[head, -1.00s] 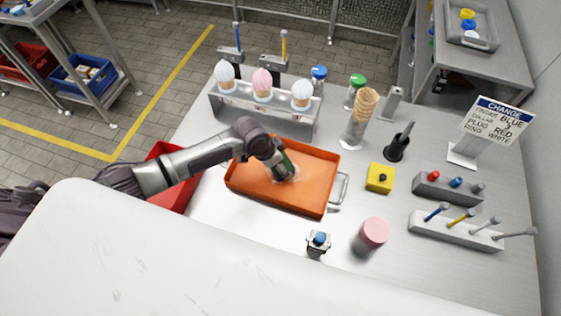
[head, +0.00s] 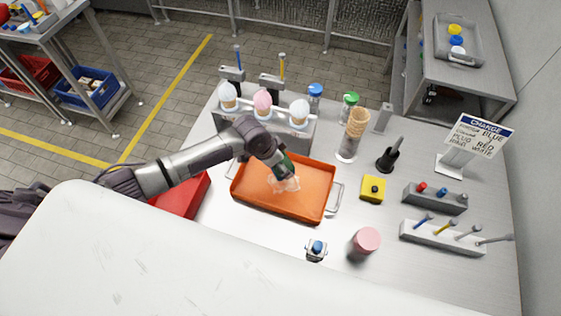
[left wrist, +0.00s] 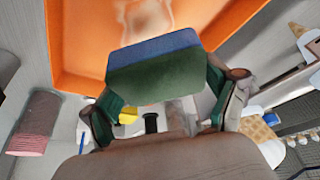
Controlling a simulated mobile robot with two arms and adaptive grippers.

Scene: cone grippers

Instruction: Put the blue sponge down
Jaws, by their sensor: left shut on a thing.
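My left gripper (head: 284,168) is over the orange tray (head: 252,197), above its far middle part. In the left wrist view, its green-padded fingers (left wrist: 160,108) are shut on the sponge (left wrist: 155,48), which has a blue layer and a dark green layer. The sponge appears held above the tray floor. In the head view it is mostly hidden by the gripper. A pale smear (head: 285,185) lies on the tray floor below the gripper. My right gripper is not in view.
Behind the tray stands a rack with several ice-cream cones (head: 263,103). To the right are stacked cones (head: 357,122), a yellow block (head: 373,189) and a pink cylinder (head: 365,241). A red bin (head: 180,196) is left of the tray. Bare tabletop (head: 225,218) shows in front of the tray.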

